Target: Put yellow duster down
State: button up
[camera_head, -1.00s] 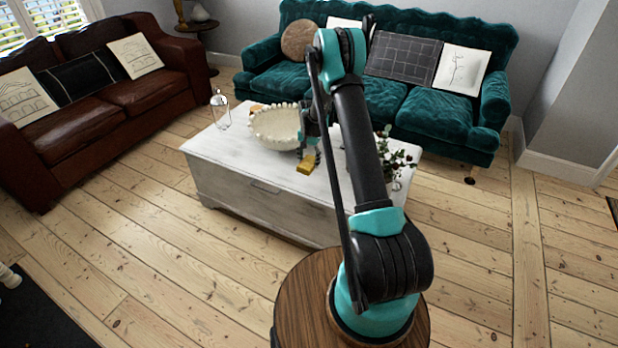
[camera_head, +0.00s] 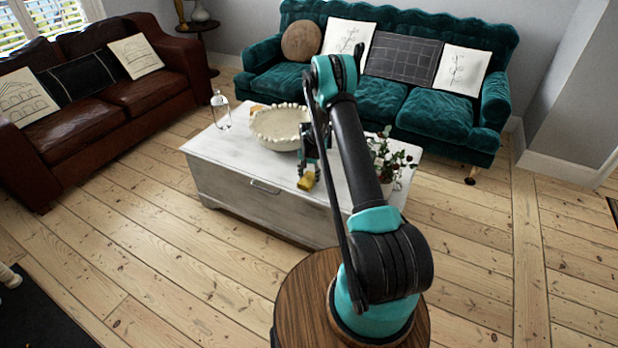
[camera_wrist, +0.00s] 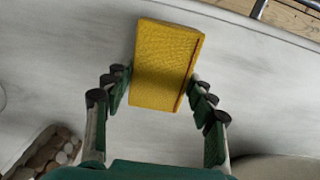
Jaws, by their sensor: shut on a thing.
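The yellow duster (camera_head: 306,181) is a small yellow block at the tip of my gripper (camera_head: 308,168), over the front part of the white table (camera_head: 225,146). In the wrist view the duster (camera_wrist: 166,66) is tilted a little, its near part between the fingers of my gripper (camera_wrist: 160,92). The fingers are shut on it. I cannot tell whether its underside touches the white table top (camera_wrist: 60,70).
A cream scalloped bowl (camera_head: 280,127) stands behind the gripper, with a glass bottle (camera_head: 221,110) to its left. A leafy plant (camera_head: 392,158) is at the table's right. A teal sofa (camera_head: 375,98) is behind. The table's front left top is clear.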

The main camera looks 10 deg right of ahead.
aim_at(309, 177)
jog(key=shift+f, duration=0.15)
jog(key=o, duration=1.2)
jog(key=s+d+r+n+t, duration=0.1)
jog(key=s+r, duration=0.3)
jog(key=r, duration=0.7)
jog(key=s+r+n, duration=0.1)
jog(key=s+r, duration=0.2)
jog(key=r, duration=0.9)
jog(key=s+d+r+n+t, duration=0.15)
jog(key=s+r, duration=0.35)
jog(key=s, duration=0.6)
jog(key=s+d+r+n+t, duration=0.15)
jog(key=s+r, duration=0.35)
jog(key=s, duration=0.6)
jog(key=s+f+n, duration=0.2)
jog(key=s, duration=1.1)
jog(key=shift+s+a+f, duration=0.15)
jog(key=shift+a+f, duration=0.05)
